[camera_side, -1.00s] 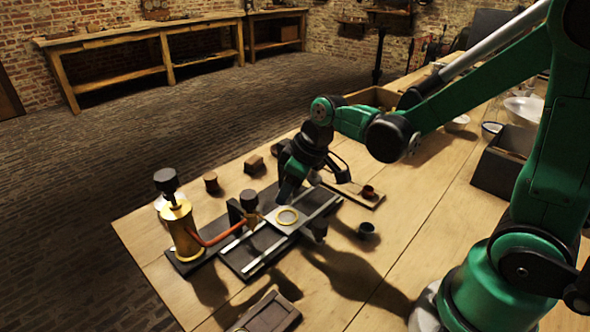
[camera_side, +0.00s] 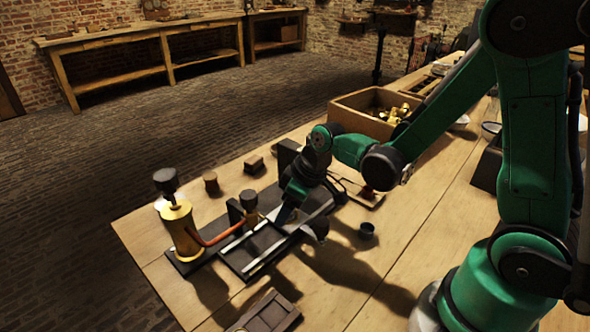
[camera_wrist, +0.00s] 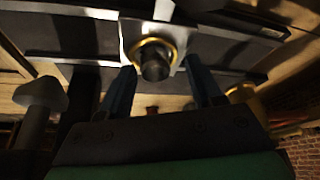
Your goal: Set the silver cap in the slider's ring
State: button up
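My gripper (camera_side: 284,216) is low over the slide rails (camera_side: 252,250); in the wrist view its two blue fingers (camera_wrist: 160,66) stand apart. The pale slider plate (camera_wrist: 131,30) with its brass ring (camera_wrist: 150,42) lies beyond the fingertips. A short dark round piece (camera_wrist: 155,67) shows between the fingers, overlapping the ring, with gaps to both fingers. I cannot tell whether it is the silver cap or whether it is seated. In the side view my gripper mostly hides the slider, and the ring does not show.
A brass pump-like cylinder (camera_side: 178,232) with a black knob stands at the left end of the rails. A wooden box (camera_side: 350,115) of brass pieces stands behind. A grey mushroom-shaped knob (camera_wrist: 40,97) is close by.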

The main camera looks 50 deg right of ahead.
dwell(0.6)
jog(key=s+r+m+t, duration=0.1)
jog(key=s+r, duration=0.1)
jog(key=r, duration=0.1)
jog(key=s+r+m+t+h, duration=0.1)
jog(key=s+r+m, duration=0.1)
jog(key=r, duration=0.2)
jog(key=s+r+m+t, duration=0.1)
jog(key=s+r, duration=0.2)
jog(key=shift+d+r+h, duration=0.15)
jog(key=shift+r+h, duration=0.15)
jog(key=shift+r, duration=0.05)
dwell(0.4)
